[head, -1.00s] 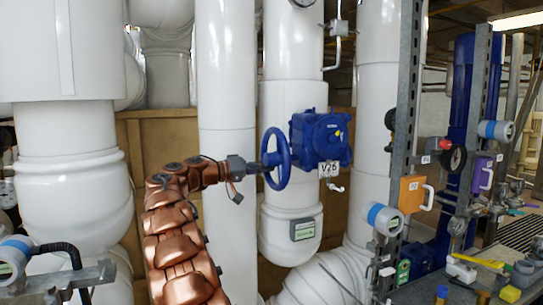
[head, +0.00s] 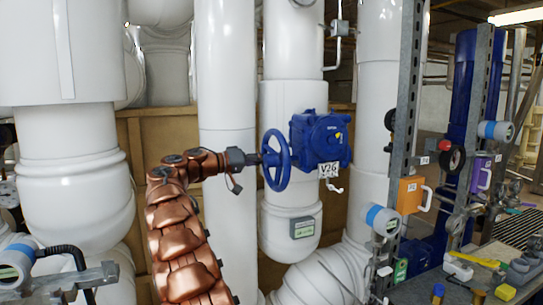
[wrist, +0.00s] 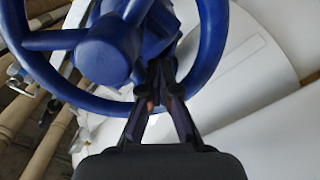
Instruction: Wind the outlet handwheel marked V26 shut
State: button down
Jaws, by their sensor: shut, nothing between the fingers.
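The blue V26 handwheel (head: 269,176) stands on edge, on the left side of a blue gearbox (head: 318,140) with a white V26 tag (head: 328,170). In the wrist view, its rim (wrist: 212,40), hub (wrist: 108,48) and a spoke (wrist: 55,40) show large. My gripper (head: 262,159) is at the wheel's left side in the head view. In the wrist view, my gripper (wrist: 162,82) has its fingers together and empty, crossing in front of the lower rim with the tips inside the wheel's opening, right of the hub. Whether they touch a spoke is unclear.
Thick white pipes (head: 227,200) stand on both sides of the wheel. At right are a slotted steel post (head: 408,100), an orange box (head: 411,195) with a handle, and a cluttered bench (head: 470,285). A grey bracket (head: 75,280) is at lower left.

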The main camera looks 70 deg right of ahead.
aim_at(266, 147)
jog(key=shift+r, duration=0.4)
jog(key=shift+s+a+r+p, duration=0.15)
jog(key=shift+r+p, duration=0.3)
jog(key=shift+r, duration=0.35)
jog(key=shift+s+a+r, duration=0.15)
jog(key=shift+a+r, duration=0.05)
jog(key=shift+r, duration=0.2)
jog(key=shift+s+a+r, duration=0.1)
jog(key=shift+a+r, duration=0.05)
jog(key=shift+r, duration=0.25)
jog(key=shift+s+a+r+b, duration=0.35)
jog(key=shift+s+a+r, duration=0.05)
jog(key=shift+s+a, duration=0.1)
